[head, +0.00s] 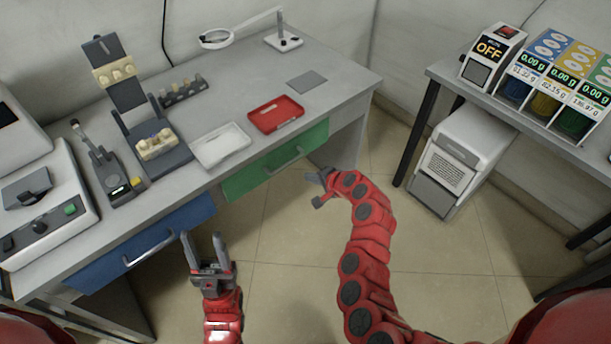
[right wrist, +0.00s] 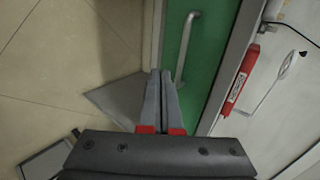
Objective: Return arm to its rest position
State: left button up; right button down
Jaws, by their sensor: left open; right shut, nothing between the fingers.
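My right arm (head: 364,245) is red and reaches up from the bottom of the head view, curving left at its top. My right gripper (head: 316,178) is at its end, in front of the desk near the right end of the green drawer (head: 240,182). In the right wrist view its fingers (right wrist: 161,75) are together and empty, with the green drawer front (right wrist: 205,60) beyond them. My left gripper (head: 203,238) is open and empty, over the floor in front of the blue drawer (head: 185,225).
The desk (head: 345,75) holds a red tray (head: 259,128), a white tray (head: 207,160) and several devices. A white bin-like unit (head: 480,133) stands under the right table (head: 448,75). The floor (head: 290,237) between the arms is clear.

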jog(key=shift+b+v, duration=0.3)
jog(key=shift+v, duration=2.4)
